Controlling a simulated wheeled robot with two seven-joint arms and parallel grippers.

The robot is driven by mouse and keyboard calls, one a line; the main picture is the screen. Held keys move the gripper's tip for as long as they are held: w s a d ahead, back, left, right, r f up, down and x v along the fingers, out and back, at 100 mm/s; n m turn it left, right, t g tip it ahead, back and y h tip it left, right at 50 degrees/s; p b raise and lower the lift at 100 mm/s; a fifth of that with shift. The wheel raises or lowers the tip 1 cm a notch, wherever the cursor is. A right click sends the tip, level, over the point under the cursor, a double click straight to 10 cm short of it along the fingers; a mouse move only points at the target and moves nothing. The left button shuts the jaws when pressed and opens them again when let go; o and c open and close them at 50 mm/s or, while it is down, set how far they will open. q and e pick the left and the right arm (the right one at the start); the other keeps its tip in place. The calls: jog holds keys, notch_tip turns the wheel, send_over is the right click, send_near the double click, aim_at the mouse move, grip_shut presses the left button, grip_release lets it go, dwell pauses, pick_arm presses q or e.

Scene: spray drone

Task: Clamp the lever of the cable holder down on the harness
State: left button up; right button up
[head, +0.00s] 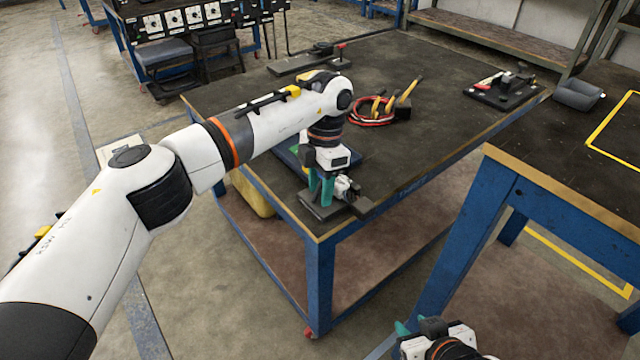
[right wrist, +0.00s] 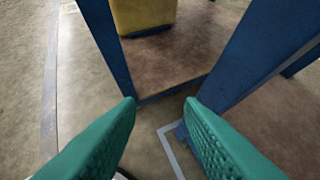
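My left gripper (head: 321,190) points down at the near corner of the table, its teal fingers over a dark flat base (head: 318,208). A small grey and black fixture (head: 347,187) sits beside the fingers. The fingers look slightly apart, but whether they grip anything is hidden. A coiled red, white and black harness (head: 371,113) with yellow connectors lies mid-table. A dark holder with a red lever (head: 490,82) lies at the right end, and another with a red-topped lever (head: 340,48) at the back. My right gripper (right wrist: 165,108) is open and empty, low beside the table.
The dark tabletop (head: 440,120) is mostly clear around the harness. Blue table legs are close in front of my right gripper. A yellow container (right wrist: 143,15) sits on the lower shelf.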

pick_arm(q)
jog(key=shift+o, duration=1.4)
jog(key=shift+d, duration=0.1)
jog(key=shift+r, duration=0.15)
jog(key=r, duration=0.3)
jog(key=w+r+p, duration=0.1)
jog(key=r, duration=0.3)
jog(key=r+p, duration=0.1)
jog(key=r, duration=0.2)
jog(key=shift+w+d+r, duration=0.2)
jog(key=shift+d, duration=0.2)
jog(key=shift+w+r, duration=0.1)
jog(key=shift+r, duration=0.55)
pick_arm(e)
jog(key=s+d+f+g+h, duration=0.1)
jog(key=s+d+f+g, duration=0.1)
jog(key=s+g, duration=0.3)
jog(key=s, duration=0.3)
jog(key=shift+d+f, duration=0.15)
jog(key=shift+d, duration=0.25)
jog(key=shift+s, duration=0.1)
